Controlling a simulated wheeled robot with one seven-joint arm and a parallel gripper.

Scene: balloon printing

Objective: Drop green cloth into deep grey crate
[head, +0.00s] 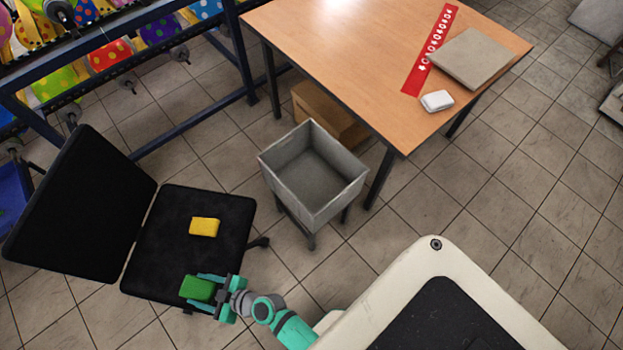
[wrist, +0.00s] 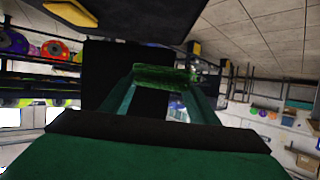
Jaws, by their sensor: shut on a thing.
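The green cloth (head: 198,289) is a small folded block at the front edge of the black chair seat in the head view. My gripper (head: 208,290) is shut on it, with a finger on either side. In the wrist view the green cloth (wrist: 160,75) sits between the fingertips of my gripper (wrist: 163,85). The deep grey crate (head: 338,203) stands to the upper right of the gripper on a dark legged stand. The part of its inside that shows is empty.
A yellow cloth (head: 205,227) lies on the black chair seat (head: 165,215). A wooden table (head: 330,50) holds a red strip (head: 428,55), a grey slab (head: 466,59) and a white item (head: 437,101). A cardboard box (head: 335,105) is under it. Open tiled floor lies between chair and crate.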

